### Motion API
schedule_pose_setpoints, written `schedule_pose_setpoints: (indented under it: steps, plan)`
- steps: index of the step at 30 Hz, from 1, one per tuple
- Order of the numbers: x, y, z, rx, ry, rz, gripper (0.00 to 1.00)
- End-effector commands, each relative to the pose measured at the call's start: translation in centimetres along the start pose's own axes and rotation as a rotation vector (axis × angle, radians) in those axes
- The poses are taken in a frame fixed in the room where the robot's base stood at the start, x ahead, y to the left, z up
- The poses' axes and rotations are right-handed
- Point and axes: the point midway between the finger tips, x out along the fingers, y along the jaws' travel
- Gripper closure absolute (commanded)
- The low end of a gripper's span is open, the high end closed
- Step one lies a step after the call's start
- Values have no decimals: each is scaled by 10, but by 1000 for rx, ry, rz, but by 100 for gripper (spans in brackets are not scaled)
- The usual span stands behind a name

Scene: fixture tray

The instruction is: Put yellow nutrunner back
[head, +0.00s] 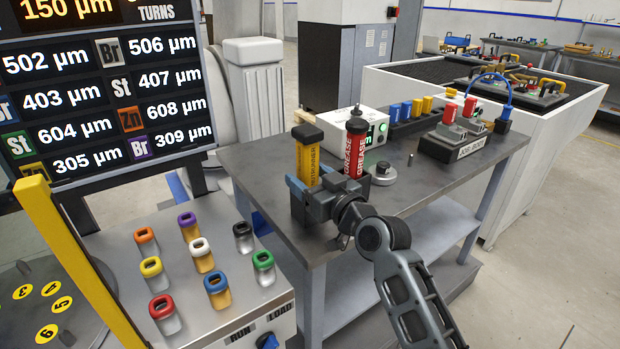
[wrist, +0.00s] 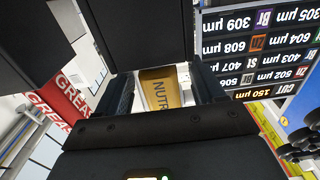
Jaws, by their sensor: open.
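The yellow nutrunner (head: 306,166) has a black top and stands upright at the near left corner of the grey bench. My gripper (head: 309,188) is at its lower part, with the jaws open. In the wrist view the yellow body with the letters "NUTR" (wrist: 158,90) shows between the two dark fingers, with a gap visible beside it. The nutrunner's lower end is hidden behind my gripper, so I cannot tell what it stands in.
A red grease tube (head: 355,148) stands close to the right of the nutrunner. Behind is a white box (head: 340,122) with a green display. A round metal piece (head: 383,174) and a small pin (head: 410,159) lie on the bench (head: 450,185). Colour-ringed sockets (head: 201,255) stand at left.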

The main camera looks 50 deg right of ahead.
Motion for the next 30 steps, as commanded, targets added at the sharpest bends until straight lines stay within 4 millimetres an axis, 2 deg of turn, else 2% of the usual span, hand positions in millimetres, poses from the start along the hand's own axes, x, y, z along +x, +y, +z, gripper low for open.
schedule_pose_setpoints:
  steps: [5,12,18,24,30]
  plan:
    - [-21,0,2,0,-2,0,32]
    - [-72,-1,2,0,-2,-1,32]
    - [-104,0,1,0,-1,-1,32]
    - [-118,0,0,0,-1,0,32]
    - [-120,0,-1,0,0,0,32]
